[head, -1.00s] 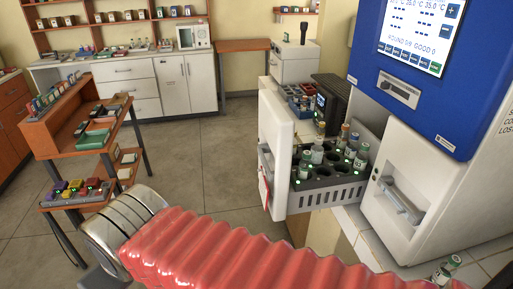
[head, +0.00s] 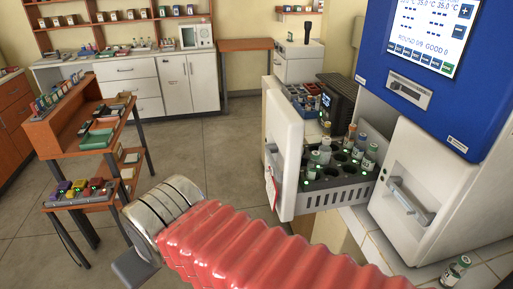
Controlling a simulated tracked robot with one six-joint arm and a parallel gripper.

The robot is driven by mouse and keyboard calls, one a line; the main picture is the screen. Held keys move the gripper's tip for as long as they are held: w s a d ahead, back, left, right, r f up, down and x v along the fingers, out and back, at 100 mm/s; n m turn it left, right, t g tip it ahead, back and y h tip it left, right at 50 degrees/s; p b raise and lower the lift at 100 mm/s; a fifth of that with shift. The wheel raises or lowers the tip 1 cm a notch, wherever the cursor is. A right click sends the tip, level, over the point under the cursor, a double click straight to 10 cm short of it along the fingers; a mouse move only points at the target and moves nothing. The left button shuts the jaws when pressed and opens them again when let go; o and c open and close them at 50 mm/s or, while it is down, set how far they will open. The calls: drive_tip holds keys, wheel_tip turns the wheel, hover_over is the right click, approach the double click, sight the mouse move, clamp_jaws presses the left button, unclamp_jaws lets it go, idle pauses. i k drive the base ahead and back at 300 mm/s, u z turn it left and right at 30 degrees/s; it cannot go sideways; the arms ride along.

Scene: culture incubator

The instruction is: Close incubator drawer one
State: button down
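One incubator drawer is pulled out; its white front panel (head: 287,135) stands at the left end, away from the blue-and-white incubator (head: 398,88). A handle and a red-and-white tag are on the panel's left face. Behind the panel, the dark drawer rack (head: 325,184) holds several capped vials, with some holes empty. A second drawer front (head: 428,180), with a grey handle, looks shut. I cannot read which drawer is number one.
A vial (head: 455,271) stands on the white tiled bench at the lower right. An orange shelf rack (head: 95,135) with boxes stands at the left. White cabinets (head: 125,82) line the back wall. The floor (head: 200,155) between them is clear.

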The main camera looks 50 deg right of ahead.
sight(342, 182)
drive_tip(key=i, duration=1)
